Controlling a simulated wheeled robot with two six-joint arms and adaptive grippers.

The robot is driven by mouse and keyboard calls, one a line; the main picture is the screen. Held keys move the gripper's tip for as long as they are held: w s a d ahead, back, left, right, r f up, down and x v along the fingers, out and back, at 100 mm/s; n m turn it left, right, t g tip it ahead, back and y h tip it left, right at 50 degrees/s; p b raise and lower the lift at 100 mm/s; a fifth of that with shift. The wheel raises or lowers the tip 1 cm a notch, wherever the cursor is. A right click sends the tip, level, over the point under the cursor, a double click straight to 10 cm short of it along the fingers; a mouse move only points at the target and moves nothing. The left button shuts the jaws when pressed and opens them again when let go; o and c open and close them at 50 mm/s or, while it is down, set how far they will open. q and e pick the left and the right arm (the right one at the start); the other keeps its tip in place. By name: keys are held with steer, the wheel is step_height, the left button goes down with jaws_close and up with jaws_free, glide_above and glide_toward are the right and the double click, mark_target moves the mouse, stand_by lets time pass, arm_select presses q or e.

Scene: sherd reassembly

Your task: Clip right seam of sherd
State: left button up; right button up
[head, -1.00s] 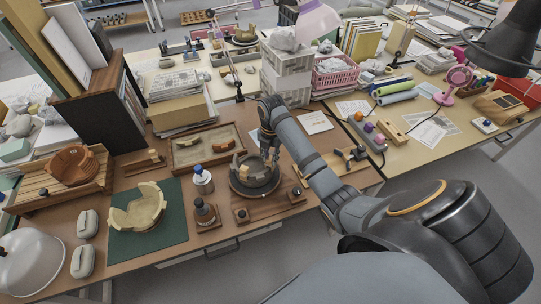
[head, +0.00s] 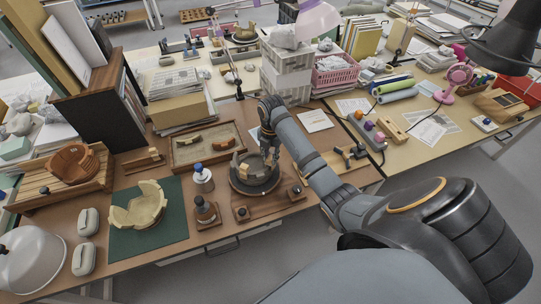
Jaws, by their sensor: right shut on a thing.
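My right gripper (head: 270,154) points down over the right part of a dark round stand (head: 255,188). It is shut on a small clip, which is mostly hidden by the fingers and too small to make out. A pale sherd (head: 243,169) stands upright on the stand, just left of the gripper. The seam at its right side is hidden behind the gripper, so I cannot tell whether the clip touches it. Dark clips (head: 350,153) lie on a wooden board to the right. My left gripper is not in view.
A tray (head: 180,162) with loose sherds lies behind the stand. A white bottle with a blue cap (head: 203,180) and a brown bottle (head: 206,210) stand left of it. A part-built bowl (head: 138,207) sits on a green mat (head: 178,225).

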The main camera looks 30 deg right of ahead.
steer(key=shift+f, duration=0.2)
stand_by(0.6)
steer(key=o, duration=0.8)
steer(key=shift+o, duration=0.2)
step_height(320, 180, up, 8)
steer(key=shift+f, duration=0.25)
